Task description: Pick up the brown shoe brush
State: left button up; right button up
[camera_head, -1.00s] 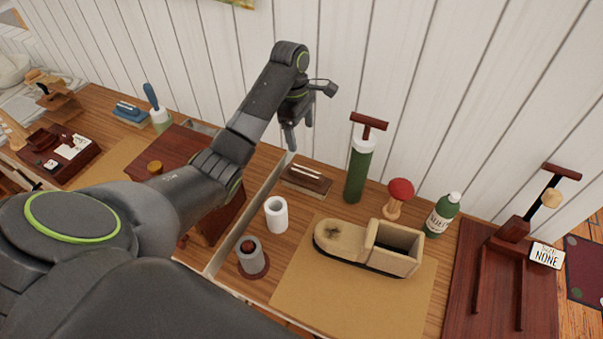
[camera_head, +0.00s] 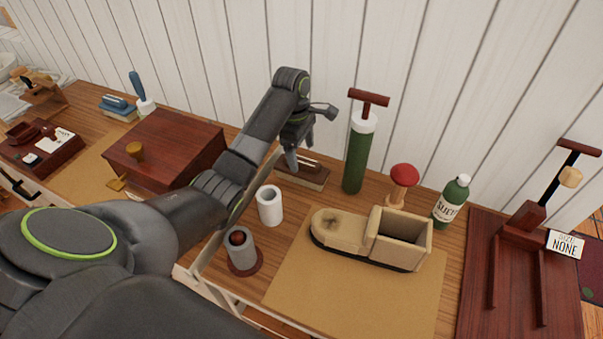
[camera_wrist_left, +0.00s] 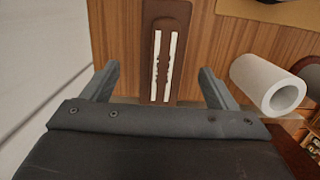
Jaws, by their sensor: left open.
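The brown shoe brush (camera_head: 302,178) lies on the wooden bench against the white plank wall, behind the white cylinder. It is a dark brown block with pale strips along its top. In the left wrist view the brush (camera_wrist_left: 164,18) runs lengthwise away from me, in line with the space between the fingers. My left gripper (camera_head: 301,155) points down at the brush, and one finger partly covers it in the head view. The gripper also shows in the left wrist view (camera_wrist_left: 160,76), with its jaws wide apart and nothing held. Whether the fingers touch the brush cannot be told.
A white cylinder (camera_head: 270,206) stands in front of the brush. A green cylinder with a T-handle (camera_head: 357,155) stands just right of it. A wooden box (camera_head: 168,150) is left of it. A wooden shoe-shaped piece (camera_head: 372,238) lies on a tan mat (camera_head: 350,292).

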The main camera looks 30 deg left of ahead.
aim_at(301, 159)
pick_arm(q)
jog(key=shift+s+f, duration=0.1)
jog(key=shift+f, duration=0.35)
jog(key=f, duration=0.4)
jog(key=shift+d+f, duration=0.2)
pick_arm(e)
jog(key=shift+s+d+r, duration=0.3)
jog(key=shift+s, duration=0.05)
pick_arm(q)
jog(key=shift+s, duration=0.1)
jog(key=c, duration=1.1)
jog(key=shift+c, duration=0.2)
pick_arm(e)
jog(key=shift+w+a, duration=0.1)
jog(key=shift+a, duration=0.15)
pick_arm(q)
jog(key=shift+r, duration=0.1)
